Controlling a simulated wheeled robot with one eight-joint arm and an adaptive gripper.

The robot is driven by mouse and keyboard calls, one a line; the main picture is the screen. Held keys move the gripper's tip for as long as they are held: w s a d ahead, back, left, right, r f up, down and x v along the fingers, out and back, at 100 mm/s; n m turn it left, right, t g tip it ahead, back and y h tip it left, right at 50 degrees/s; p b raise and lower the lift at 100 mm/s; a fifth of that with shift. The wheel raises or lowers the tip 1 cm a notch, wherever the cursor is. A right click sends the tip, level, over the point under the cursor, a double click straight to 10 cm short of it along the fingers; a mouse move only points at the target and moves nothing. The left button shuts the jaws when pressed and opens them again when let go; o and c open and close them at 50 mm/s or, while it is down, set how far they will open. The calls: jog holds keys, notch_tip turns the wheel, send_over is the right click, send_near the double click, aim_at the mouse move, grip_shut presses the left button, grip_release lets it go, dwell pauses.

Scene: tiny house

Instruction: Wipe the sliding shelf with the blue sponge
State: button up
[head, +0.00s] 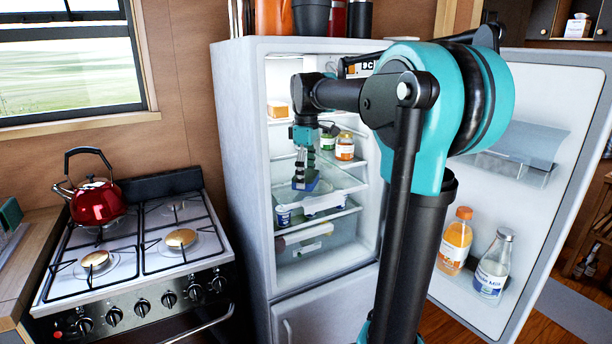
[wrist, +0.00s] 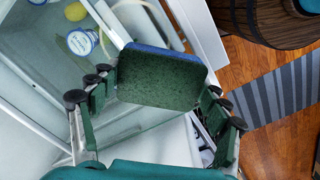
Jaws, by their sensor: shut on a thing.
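The blue sponge (wrist: 160,80) has a dark green scouring face and a blue edge in the wrist view. My gripper (wrist: 158,98) is shut on it, with fingers on both sides. In the head view my gripper (head: 304,172) reaches down into the open fridge, with the sponge (head: 304,183) at its tips. The sponge is over the glass sliding shelf (head: 345,181) in the middle of the fridge. I cannot tell whether the sponge touches the shelf. My arm hides the right part of the fridge interior.
White tubs (head: 284,215) stand on the level below, above a clear drawer (head: 310,245). Jars (head: 345,147) stand on a higher shelf. A stove (head: 130,245) is at left.

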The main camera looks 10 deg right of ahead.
aim_at(332, 185)
jog(key=shift+f, duration=0.95)
dwell(0.3)
jog(key=shift+w+d+f, duration=0.1)
jog(key=shift+w+d, duration=0.4)
jog(key=shift+d, duration=1)
jog(key=shift+w+d+r, duration=0.1)
jog(key=shift+w+d, duration=0.35)
jog(key=shift+d, duration=1)
jog(key=shift+w+d+f, duration=0.1)
jog(key=shift+w+d, duration=0.4)
jog(key=shift+d, duration=1)
jog(key=shift+c, duration=0.3)
jog(key=shift+a, duration=0.1)
